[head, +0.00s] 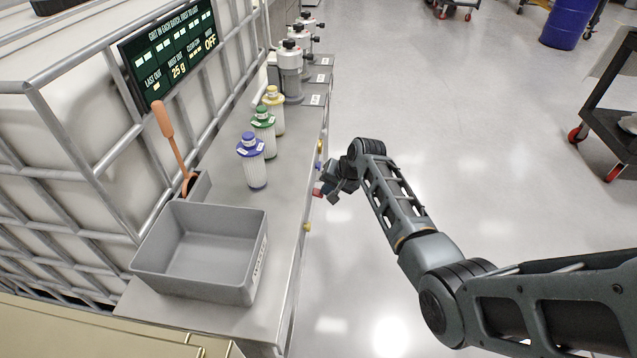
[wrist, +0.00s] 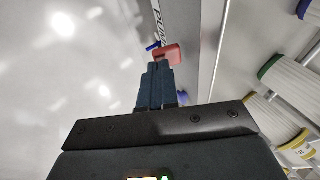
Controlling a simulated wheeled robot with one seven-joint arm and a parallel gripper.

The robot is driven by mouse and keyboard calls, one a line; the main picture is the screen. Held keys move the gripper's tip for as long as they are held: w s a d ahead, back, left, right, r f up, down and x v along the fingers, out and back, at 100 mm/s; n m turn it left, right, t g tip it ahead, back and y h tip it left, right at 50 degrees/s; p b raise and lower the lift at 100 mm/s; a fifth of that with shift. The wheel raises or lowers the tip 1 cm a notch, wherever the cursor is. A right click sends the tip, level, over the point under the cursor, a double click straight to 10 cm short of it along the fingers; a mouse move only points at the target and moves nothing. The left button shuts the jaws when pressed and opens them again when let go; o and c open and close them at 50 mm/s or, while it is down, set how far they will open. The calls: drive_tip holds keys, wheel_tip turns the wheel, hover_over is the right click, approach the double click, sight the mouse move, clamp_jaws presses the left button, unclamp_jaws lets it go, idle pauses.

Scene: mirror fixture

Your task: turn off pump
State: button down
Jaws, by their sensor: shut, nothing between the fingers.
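The pump control appears to be the red block (wrist: 168,54) on the bench's front face, beside lettering that begins "PUM". It also shows in the head view as a small red spot (head: 317,193) at the bench edge. A blue piece (wrist: 153,46) sticks out just beside it. My gripper (wrist: 159,70) is shut and empty, with its fingertips right at the red block. I cannot tell whether they touch. In the head view my gripper (head: 327,189) is in front of the bench's front edge.
The steel bench (head: 220,185) holds a grey bin (head: 200,245), blue-, green- and yellow-capped filters (head: 255,165), and grey housings (head: 291,75). A dark display (head: 170,50) shows "25 g" and "OFF".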

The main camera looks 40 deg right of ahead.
drive_tip(key=shift+w+a+r, duration=0.1)
drive_tip(key=shift+w+r, duration=0.05)
drive_tip(key=shift+w, duration=0.1)
drive_tip(key=shift+w+a+r, duration=0.2)
drive_tip(key=shift+w+a, duration=0.2)
drive_tip(key=shift+w, duration=0.05)
drive_tip(key=shift+r+p, duration=0.25)
drive_tip(key=shift+p, duration=0.15)
drive_tip(key=d+p+v, duration=0.1)
drive_tip(key=p+v, duration=0.1)
drive_tip(key=v, duration=1.1)
drive_tip(key=shift+d, duration=0.2)
drive_tip(key=shift+s+r, duration=0.1)
